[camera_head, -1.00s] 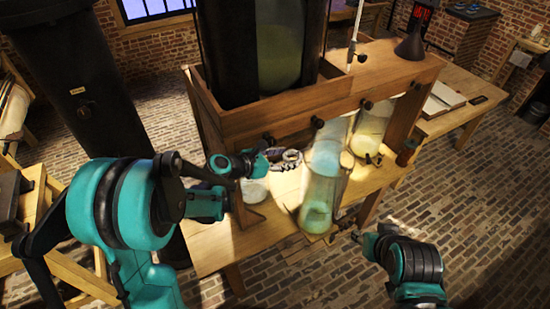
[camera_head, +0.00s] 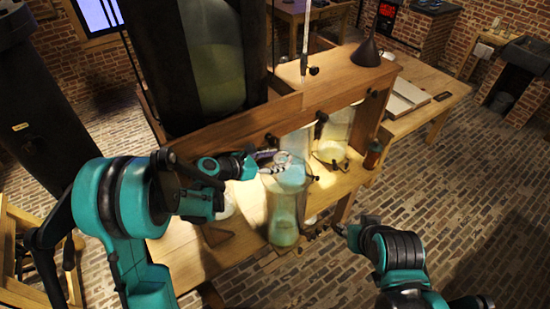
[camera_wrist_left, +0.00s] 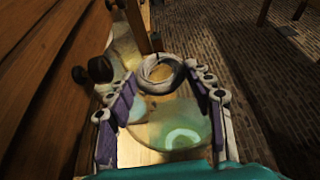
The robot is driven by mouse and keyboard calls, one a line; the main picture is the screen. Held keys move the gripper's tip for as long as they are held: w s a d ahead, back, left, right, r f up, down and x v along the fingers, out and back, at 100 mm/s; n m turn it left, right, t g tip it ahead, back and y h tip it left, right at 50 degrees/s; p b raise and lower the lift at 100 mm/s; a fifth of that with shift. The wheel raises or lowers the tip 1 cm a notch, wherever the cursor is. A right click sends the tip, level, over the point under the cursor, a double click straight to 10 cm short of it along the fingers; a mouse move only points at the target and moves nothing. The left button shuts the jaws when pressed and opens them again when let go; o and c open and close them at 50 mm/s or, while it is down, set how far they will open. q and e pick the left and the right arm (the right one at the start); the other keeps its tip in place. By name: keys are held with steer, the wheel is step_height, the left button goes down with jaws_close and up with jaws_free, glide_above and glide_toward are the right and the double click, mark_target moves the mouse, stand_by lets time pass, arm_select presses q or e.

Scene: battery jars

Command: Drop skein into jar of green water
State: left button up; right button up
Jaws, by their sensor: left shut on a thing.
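My left gripper (camera_head: 268,158) is shut on the skein (camera_head: 283,158), a pale grey-white ring held at its fingertips. The skein shows over the mouth of the tall glass jar of green water (camera_head: 285,212) in the head view. In the left wrist view the skein (camera_wrist_left: 148,69) sits between the fingertips, with the jar's greenish, glowing inside (camera_wrist_left: 183,132) below. The exact gap between skein and rim is hard to judge. My right gripper (camera_head: 347,232) is low at the right, apart from the jar; its fingers are too small to read.
A wooden frame (camera_head: 250,140) with a shelf stands close behind the jar. Another glass jar with pale liquid (camera_head: 333,151) stands to its right, and a small brown bottle (camera_head: 374,155) stands farther right. Brick floor lies open in front.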

arm_select(q)
steer(key=shift+w+d+f, duration=0.1)
steer(key=shift+f, duration=0.65)
steer(key=shift+f+b, duration=0.25)
steer(key=shift+b, duration=0.15)
steer(key=shift+f, duration=0.1)
steer(key=shift+s+a, duration=0.2)
steer(key=o, duration=1)
steer(key=shift+w+d, duration=0.1)
steer(key=v, duration=1.2)
